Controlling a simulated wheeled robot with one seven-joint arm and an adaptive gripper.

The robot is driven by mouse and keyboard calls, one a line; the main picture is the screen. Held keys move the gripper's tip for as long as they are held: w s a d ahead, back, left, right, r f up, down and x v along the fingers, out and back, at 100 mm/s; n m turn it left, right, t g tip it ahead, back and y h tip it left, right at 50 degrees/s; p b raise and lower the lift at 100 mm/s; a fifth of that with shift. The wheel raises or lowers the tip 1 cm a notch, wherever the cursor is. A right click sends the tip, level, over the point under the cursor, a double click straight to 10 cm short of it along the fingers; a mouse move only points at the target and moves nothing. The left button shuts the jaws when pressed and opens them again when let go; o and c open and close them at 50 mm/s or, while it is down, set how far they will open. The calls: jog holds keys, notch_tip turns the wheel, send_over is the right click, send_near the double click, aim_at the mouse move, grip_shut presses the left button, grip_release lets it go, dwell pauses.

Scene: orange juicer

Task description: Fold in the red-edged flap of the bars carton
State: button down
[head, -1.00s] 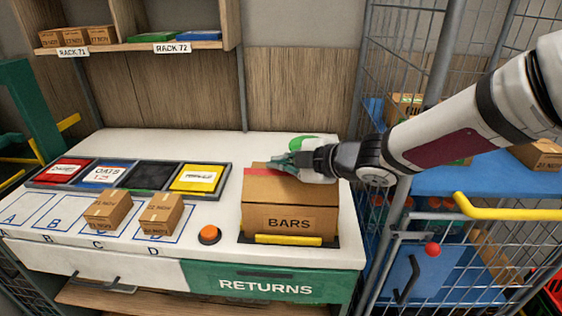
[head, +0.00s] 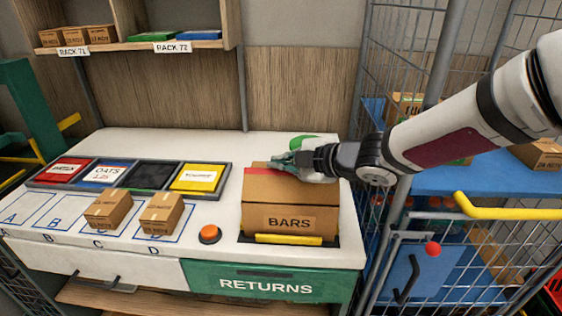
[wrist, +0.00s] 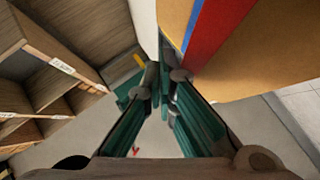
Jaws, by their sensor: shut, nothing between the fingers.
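The brown BARS carton (head: 290,220) stands at the right end of the white bench. A red strip (head: 262,172) runs along the far left part of its top. In the wrist view the red edge (wrist: 215,32) lies beside a narrow blue strip (wrist: 192,25), with brown cardboard (wrist: 255,65) to the right. My gripper (head: 279,161) is shut and empty at the far side of the carton top, close to the red strip. Its green fingers (wrist: 166,75) come together near that edge in the wrist view. I cannot tell whether they touch the flap.
A yellow bar (head: 288,240) lies along the carton's front. An orange button (head: 209,234) and two small boxes (head: 108,209) are to the left, before coloured bins (head: 130,176). A green thing (head: 305,142) lies behind my gripper. A wire cage (head: 415,60) stands right.

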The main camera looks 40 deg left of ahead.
jog(key=shift+r+p, duration=0.8)
